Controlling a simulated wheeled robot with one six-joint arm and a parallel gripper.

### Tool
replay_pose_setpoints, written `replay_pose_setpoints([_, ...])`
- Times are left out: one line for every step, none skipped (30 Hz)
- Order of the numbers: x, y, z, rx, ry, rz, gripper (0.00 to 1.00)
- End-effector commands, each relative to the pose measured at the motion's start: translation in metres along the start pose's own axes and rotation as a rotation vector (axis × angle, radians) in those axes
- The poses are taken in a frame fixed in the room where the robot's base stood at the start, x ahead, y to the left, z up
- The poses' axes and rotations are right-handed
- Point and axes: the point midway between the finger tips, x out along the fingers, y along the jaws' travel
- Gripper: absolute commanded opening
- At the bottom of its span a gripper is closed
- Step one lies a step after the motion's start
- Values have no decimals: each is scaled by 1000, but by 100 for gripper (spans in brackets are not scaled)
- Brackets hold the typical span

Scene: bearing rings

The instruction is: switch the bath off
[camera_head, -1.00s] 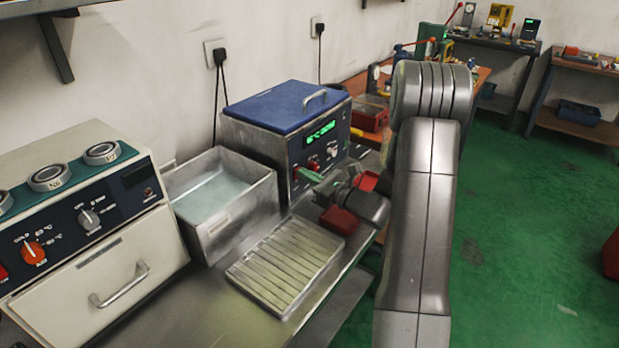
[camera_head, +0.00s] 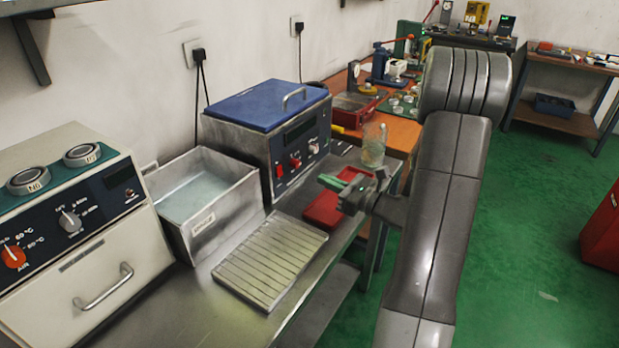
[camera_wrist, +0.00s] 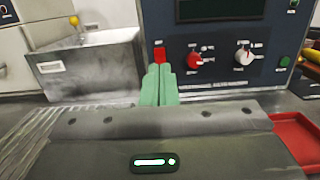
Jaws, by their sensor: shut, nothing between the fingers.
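The bath is a steel box (camera_head: 243,152) with a blue lid (camera_head: 265,104) and a dark front panel. Its display (camera_head: 299,131) is dark, and the display also looks dark in the wrist view (camera_wrist: 205,8). A red switch (camera_head: 279,170) sits at the panel's lower left, beside a red knob and a pale knob. My gripper (camera_head: 328,183) has green fingers, shut and empty, in front of the panel and to the right of the switch in the head view. In the wrist view the closed fingertips (camera_wrist: 160,70) line up just below the red switch (camera_wrist: 160,54); contact cannot be told.
An open steel basin (camera_head: 205,220) with liquid stands left of the bath. A ribbed drain tray (camera_head: 270,262) lies in front. A red tray (camera_head: 325,211) lies under my gripper, with a glass jar (camera_head: 374,146) behind. A cream oven (camera_head: 80,230) stands at the left.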

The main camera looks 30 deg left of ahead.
Motion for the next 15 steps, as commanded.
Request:
replay_pose_setpoints([-6,0,1,0,0,-1,0])
replay_pose_setpoints([-9,0,2,0,-1,-1,0])
replay_pose_setpoints([-13,0,2,0,-1,-1,0])
replay_pose_setpoints([-14,0,3,0,0,-1,0])
replay_pose_setpoints([-16,0,3,0,0,0,0])
replay_pose_setpoints([-17,0,3,1,0,0,0])
replay_pose_setpoints([-18,0,3,1,1,1,0])
replay_pose_setpoints([-18,0,4,1,1,1,0])
replay_pose_setpoints([-19,0,4,1,1,1,0])
replay_pose_setpoints([-19,0,4,1,1,1,0])
replay_pose_setpoints([-19,1,4,1,1,1,0])
replay_pose_setpoints([-18,0,4,1,1,1,0])
replay_pose_setpoints([-18,0,4,1,1,1,0])
replay_pose_setpoints([-18,0,4,1,1,1,0])
replay_pose_setpoints([-18,0,4,1,1,1,0])
